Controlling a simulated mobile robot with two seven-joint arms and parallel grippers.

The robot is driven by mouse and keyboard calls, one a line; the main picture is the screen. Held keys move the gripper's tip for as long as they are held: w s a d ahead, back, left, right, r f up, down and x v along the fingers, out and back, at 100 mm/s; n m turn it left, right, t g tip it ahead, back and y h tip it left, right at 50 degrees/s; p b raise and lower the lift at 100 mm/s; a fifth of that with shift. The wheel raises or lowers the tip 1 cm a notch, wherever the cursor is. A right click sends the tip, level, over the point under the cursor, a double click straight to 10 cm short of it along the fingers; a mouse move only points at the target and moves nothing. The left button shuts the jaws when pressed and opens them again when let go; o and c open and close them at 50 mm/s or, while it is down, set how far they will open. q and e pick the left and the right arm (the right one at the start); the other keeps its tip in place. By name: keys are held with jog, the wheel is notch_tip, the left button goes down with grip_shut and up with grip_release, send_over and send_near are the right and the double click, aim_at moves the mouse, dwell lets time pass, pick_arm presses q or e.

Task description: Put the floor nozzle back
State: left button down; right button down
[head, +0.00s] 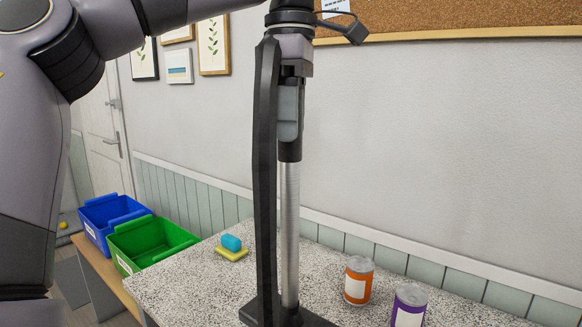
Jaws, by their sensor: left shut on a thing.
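My left gripper (289,118) points straight down in the middle of the head view. It is shut on the black top part of an upright silver tube (290,225). A tall black post (265,170) stands close along the tube's left side. The tube runs down to a black foot or base (258,313) at the bottom edge, partly cut off. I cannot tell whether this foot is the floor nozzle, or whether tube and post touch. My right gripper is not in view.
A speckled counter (195,285) holds a blue and yellow sponge pair (231,249), an orange can (358,280) and a purple can (408,306) to the right. Blue (103,215) and green (150,244) bins stand at left. A wall (420,140) rises behind.

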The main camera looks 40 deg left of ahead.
aim_at(291, 162)
pick_arm(q)
jog(key=shift+f, duration=3.1)
jog(key=c, duration=1.1)
grip_release()
jog(key=shift+f, duration=0.15)
jog(key=o, duration=0.4)
jog(key=shift+w+a+r, duration=0.1)
jog(key=shift+w+r, duration=0.05)
jog(key=shift+r, duration=1.7)
jog(key=shift+w+r, duration=0.15)
jog(key=shift+r, duration=1.65)
jog(key=shift+f, duration=0.1)
